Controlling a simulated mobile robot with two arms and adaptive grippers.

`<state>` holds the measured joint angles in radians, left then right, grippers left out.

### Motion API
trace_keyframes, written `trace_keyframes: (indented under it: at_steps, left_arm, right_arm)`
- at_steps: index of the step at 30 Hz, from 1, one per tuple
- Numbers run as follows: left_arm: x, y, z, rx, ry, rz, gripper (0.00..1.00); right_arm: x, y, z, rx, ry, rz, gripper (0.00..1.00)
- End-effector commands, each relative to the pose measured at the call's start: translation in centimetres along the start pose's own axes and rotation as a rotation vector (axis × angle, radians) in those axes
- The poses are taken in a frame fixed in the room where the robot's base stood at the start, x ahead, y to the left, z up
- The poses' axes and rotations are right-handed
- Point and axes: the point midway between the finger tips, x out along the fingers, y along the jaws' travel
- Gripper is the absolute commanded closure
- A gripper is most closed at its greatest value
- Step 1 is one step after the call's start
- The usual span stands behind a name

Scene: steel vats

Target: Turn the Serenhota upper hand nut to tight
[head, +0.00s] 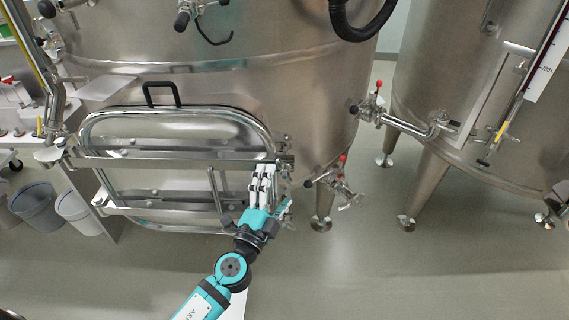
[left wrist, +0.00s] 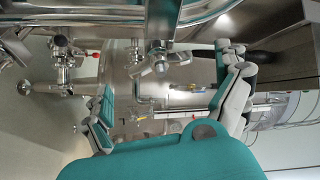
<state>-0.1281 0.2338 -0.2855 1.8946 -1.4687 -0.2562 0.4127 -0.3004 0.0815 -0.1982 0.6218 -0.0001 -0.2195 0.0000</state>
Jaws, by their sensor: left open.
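The steel vat (head: 290,110) has a manway door (head: 180,128) with a black handle, crossed by two horizontal bars. At the right end of the upper bar is the upper hand nut (head: 284,160), small and partly hidden by my fingers. My left gripper (head: 264,170) is open, its fingers pointing up at this bar end. In the left wrist view a winged metal hand nut (left wrist: 157,62) shows ahead of the palm, between the two spread finger sets of my left gripper (left wrist: 168,82). Contact is not visible. My right gripper is out of view. No name on the vat is readable.
Valves with red-tipped levers (head: 340,180) stick out right of the door. A second vat (head: 460,110) stands at the right. Bins (head: 75,208) and a shelf are at the left. The floor (head: 400,275) in front is clear.

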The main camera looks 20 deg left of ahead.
Motion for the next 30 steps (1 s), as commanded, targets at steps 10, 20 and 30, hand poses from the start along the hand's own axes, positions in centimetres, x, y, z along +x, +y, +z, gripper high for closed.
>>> trace_keyframes:
  at_steps: [10,20,30]
  left_arm:
    - [4.9,0.0,-0.1,-0.001,0.001,0.001,0.0]
    - [5.3,0.1,0.0,-0.001,0.001,0.001,0.0]
    - [5.3,0.1,0.0,-0.001,0.001,0.001,0.41]
  right_arm:
    - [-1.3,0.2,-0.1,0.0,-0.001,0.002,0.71]
    - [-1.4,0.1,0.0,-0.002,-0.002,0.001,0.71]
    - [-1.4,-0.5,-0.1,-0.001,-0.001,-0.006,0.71]
